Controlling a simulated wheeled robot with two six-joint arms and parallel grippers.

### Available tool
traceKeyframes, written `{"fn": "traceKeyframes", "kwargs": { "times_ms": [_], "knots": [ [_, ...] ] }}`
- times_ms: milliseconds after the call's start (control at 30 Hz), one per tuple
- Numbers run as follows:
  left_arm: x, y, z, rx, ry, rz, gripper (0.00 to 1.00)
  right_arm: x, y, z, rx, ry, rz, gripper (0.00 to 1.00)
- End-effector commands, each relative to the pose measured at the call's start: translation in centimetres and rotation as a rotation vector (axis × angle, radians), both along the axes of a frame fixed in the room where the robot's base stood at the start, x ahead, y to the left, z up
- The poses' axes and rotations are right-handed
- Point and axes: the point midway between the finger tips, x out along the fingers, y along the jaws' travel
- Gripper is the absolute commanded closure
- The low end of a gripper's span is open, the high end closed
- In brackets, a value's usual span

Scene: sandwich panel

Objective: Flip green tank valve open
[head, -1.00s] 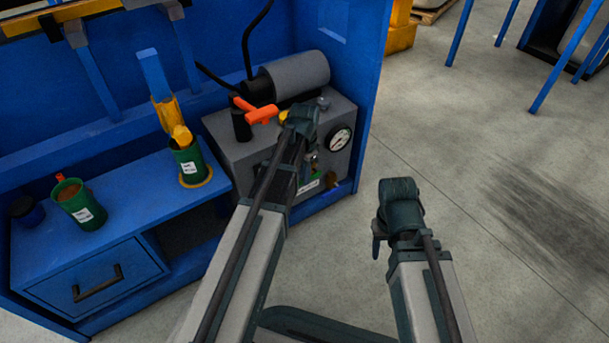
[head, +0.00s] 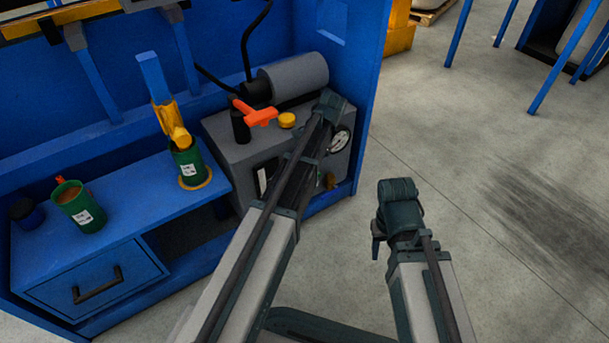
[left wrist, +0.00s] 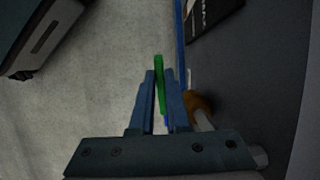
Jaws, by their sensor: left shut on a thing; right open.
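The green valve handle (left wrist: 159,84) shows in the left wrist view as a thin upright bar between the two blue fingers of my left gripper (left wrist: 158,100), which is shut on it. A brass fitting (left wrist: 203,101) is just right of the fingers, against the grey tank unit's dark face. In the head view my left arm crosses the front of the grey unit (head: 228,150) and hides the valve and the left fingers. A brass part (head: 331,181) shows low on the unit's front. My right gripper (head: 378,238) is open and empty above the floor, away from the unit.
On the unit are an orange handle (head: 260,116), a yellow knob (head: 287,120), a grey cylinder (head: 298,76) and a gauge (head: 341,140), partly covered by my arm. Green cups (head: 80,208) stand on the blue bench (head: 135,215) at left.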

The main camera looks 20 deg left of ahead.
Motion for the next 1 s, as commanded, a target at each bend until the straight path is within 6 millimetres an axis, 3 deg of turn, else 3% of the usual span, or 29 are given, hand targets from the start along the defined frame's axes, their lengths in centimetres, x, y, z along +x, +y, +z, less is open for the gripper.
{"fn": "traceKeyframes", "kwargs": {
  "times_ms": [33,533,567,700,1000],
  "knots": [
    [0.77,-0.26,-0.08,0.026,0.033,-0.003,1.0,0.01,0.0,-0.42,0.0,0.0,0.0,0.5],
    [0.51,-0.38,0.54,0.088,0.11,0.001,1.0,0.01,0.01,-0.75,0.0,-0.001,0.0,0.5],
    [0.51,-0.38,0.54,0.088,0.11,0.001,0.81,0.01,0.01,-0.75,0.0,-0.001,0.0,0.5],
    [0.51,-0.38,0.54,0.088,0.11,0.001,0.56,0.01,0.01,-0.74,0.0,-0.001,0.0,0.5],
    [0.51,-0.39,0.58,0.087,0.111,0.001,0.56,0.01,0.01,-0.7,0.0,-0.001,0.0,0.5]
  ]
}}
